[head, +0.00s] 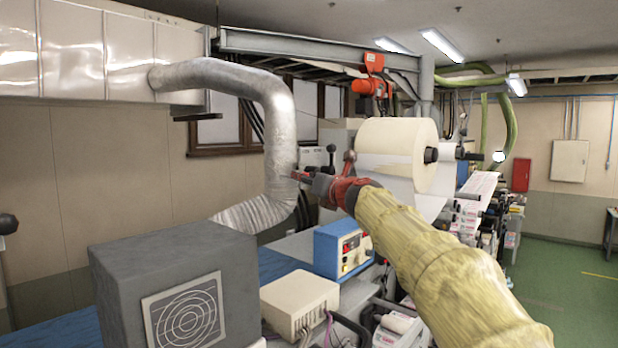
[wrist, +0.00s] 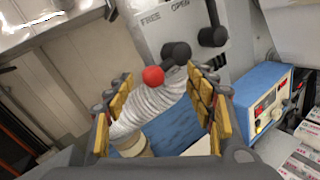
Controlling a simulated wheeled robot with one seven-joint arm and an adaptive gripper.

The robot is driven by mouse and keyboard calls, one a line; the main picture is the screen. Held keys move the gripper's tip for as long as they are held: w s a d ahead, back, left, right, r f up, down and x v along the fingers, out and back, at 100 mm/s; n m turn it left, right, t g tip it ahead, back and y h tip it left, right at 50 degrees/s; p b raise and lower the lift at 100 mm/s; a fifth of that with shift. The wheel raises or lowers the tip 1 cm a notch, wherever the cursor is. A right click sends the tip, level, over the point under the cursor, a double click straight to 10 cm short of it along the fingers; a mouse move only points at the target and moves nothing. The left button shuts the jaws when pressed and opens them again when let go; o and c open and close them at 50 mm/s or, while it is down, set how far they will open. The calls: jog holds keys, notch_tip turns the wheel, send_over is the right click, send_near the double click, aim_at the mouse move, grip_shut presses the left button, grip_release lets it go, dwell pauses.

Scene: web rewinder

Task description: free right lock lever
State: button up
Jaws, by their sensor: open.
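In the wrist view a red ball knob (wrist: 153,76) shows between my open fingers, next to a black lever hub (wrist: 175,53). A second lever (wrist: 212,37), black, stands to its right on a grey panel (wrist: 160,32) marked FREE and OPEN. I cannot tell for sure which of these is the right lock lever. My gripper (wrist: 160,75) is open, its yellow-padded fingers on either side of the red knob's line of sight. Contact is not visible. In the head view my gripper (head: 304,176) is beside a black-knobbed lever (head: 331,150), partly hidden by my wrist.
A ribbed silver duct (head: 278,130) comes down left of my gripper. A blue control box (head: 338,250), a beige box (head: 300,300) and a large grey box (head: 165,285) stand below. A big white roll (head: 395,145) is close behind my wrist.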

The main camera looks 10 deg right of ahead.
jog(key=shift+w, duration=0.45)
jog(key=shift+s+r, duration=0.1)
jog(key=c, duration=0.6)
jog(key=shift+s+a+r, duration=0.1)
jog(key=shift+s, duration=0.1)
jog(key=c, duration=0.7)
